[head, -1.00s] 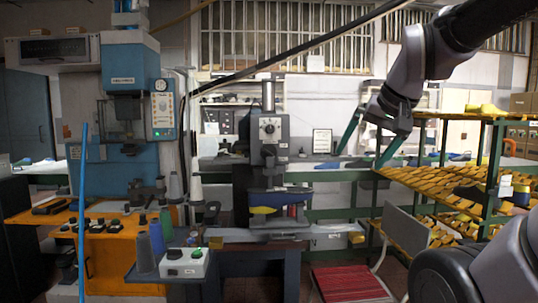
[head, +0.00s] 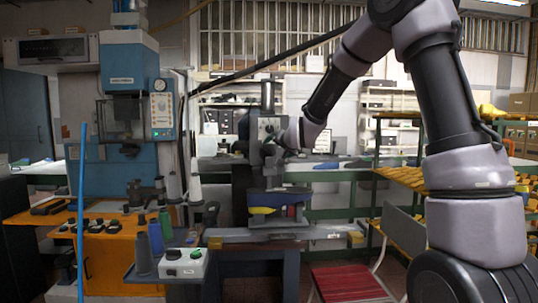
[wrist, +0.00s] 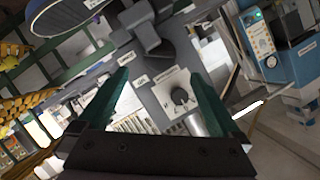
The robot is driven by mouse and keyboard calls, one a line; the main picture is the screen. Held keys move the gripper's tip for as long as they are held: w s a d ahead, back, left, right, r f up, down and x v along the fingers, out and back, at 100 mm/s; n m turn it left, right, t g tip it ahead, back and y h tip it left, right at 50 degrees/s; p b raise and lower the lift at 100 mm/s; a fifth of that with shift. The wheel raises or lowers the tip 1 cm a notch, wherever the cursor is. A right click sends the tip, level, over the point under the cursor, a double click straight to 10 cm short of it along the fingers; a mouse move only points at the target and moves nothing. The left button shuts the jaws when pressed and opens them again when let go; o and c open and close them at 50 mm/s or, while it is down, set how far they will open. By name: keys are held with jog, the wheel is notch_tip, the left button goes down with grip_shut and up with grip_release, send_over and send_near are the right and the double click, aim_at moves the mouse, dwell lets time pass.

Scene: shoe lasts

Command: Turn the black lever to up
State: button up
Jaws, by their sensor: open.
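The black lever (wrist: 180,96) appears in the wrist view as a small dark knob-like handle on a pale square plate (wrist: 172,100) of the grey machine. Its exact pointing direction is too small to tell. The plate also shows in the head view (head: 268,127) on the machine's upright column (head: 249,165). My gripper (wrist: 160,73) has two green fingers, open and empty. In the wrist view the lever lies between the fingers, apart from both. In the head view my gripper (head: 274,157) is at the column, small and dark, just below the plate.
A blue press (head: 125,90) stands at the left with an orange bench (head: 110,245). A shelf rack (head: 400,175) is on the right. A red-seated chair (head: 345,283) stands low at right.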

aim_at(268, 153)
jog(key=x, duration=1)
jog(key=shift+w+a+f, duration=0.1)
jog(key=shift+w, duration=0.1)
jog(key=c, duration=1.2)
